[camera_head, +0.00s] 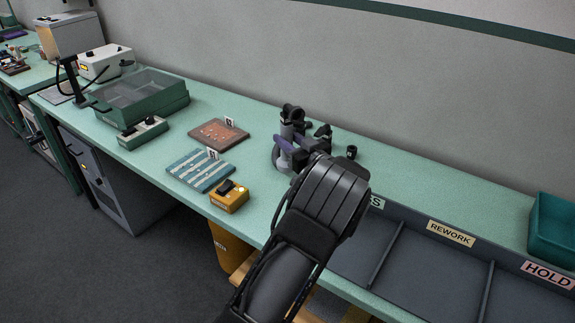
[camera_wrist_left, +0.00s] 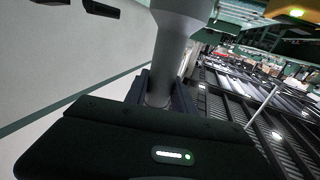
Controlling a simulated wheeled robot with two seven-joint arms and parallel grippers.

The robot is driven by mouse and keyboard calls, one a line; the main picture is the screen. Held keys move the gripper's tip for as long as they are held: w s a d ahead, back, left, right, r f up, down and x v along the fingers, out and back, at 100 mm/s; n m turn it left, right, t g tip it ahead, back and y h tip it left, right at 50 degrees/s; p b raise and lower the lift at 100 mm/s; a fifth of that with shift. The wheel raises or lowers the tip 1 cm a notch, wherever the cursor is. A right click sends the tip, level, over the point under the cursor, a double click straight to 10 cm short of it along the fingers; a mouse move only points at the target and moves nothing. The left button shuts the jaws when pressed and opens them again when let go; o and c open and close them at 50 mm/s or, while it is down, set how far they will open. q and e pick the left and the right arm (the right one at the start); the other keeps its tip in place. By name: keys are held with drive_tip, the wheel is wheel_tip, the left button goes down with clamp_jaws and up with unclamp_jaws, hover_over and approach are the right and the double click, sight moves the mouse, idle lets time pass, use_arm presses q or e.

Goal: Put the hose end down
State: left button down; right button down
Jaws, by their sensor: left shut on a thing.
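My left gripper (camera_head: 290,146) is over the bench on the right of the small boards, its arm rising from the bottom of the head view. It is shut on the hose end, a grey cylinder (camera_head: 291,128) that stands about upright between the fingers. My right gripper is not in view.
The green bench (camera_head: 255,118) holds a brown board (camera_head: 218,134), a teal striped board (camera_head: 200,171) and a yellow switch box (camera_head: 229,197). A small black knob (camera_head: 351,152) is close right of the gripper. Grey bins with a REWORK label (camera_head: 451,233) line the front right.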

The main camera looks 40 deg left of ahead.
use_arm(q)
drive_tip(key=shift+f, duration=1.3)
wheel_tip(320, 180, down, 3)
drive_tip(key=shift+f+p, duration=0.1)
drive_tip(key=shift+p, duration=0.45)
drive_tip(key=shift+f, duration=0.5)
drive_tip(key=c, duration=1)
unclamp_jaws()
drive_tip(key=shift+f, duration=0.15)
drive_tip(key=shift+c, duration=0.2)
